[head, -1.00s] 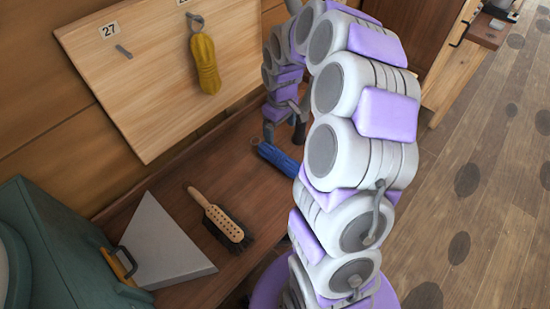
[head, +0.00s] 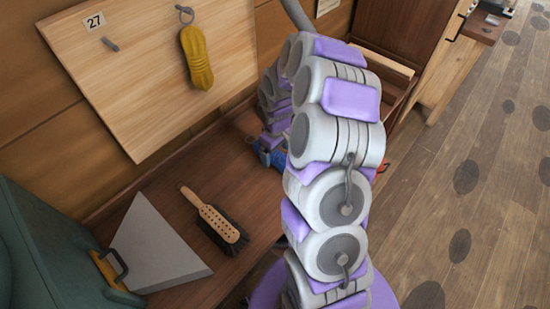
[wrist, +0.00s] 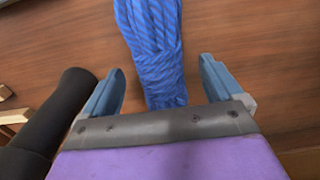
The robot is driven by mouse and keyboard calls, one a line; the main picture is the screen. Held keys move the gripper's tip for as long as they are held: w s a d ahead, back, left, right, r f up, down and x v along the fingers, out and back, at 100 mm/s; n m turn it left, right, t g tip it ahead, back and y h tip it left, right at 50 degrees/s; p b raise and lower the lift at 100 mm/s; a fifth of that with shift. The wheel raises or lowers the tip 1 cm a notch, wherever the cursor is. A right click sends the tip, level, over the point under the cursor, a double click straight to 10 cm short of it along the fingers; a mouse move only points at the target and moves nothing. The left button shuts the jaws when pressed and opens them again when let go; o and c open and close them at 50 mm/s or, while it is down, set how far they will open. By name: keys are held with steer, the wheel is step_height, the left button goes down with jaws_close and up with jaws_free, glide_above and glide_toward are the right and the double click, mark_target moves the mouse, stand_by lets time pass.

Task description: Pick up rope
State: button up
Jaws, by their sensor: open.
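A bundled blue rope (wrist: 155,45) lies on the brown wooden bench top, running away from my gripper in the wrist view. My gripper (wrist: 162,68) is open, with one blue-grey finger on each side of the near end of the rope. There are gaps between the rope and both fingers. In the head view the blue rope (head: 279,160) is mostly hidden behind my arm and gripper. A yellow rope bundle (head: 197,57) hangs from a hook on the pale board.
A brush (head: 214,218), a grey triangular dustpan (head: 155,245) and a green box (head: 55,250) are on the left of the bench. The pale board (head: 130,90) marked 27 has an empty peg. A wooden cabinet (head: 405,30) stands behind my arm.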

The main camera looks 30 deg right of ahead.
step_height(320, 180, down, 3)
steer(key=shift+w+r, duration=0.1)
steer(key=c, duration=1.2)
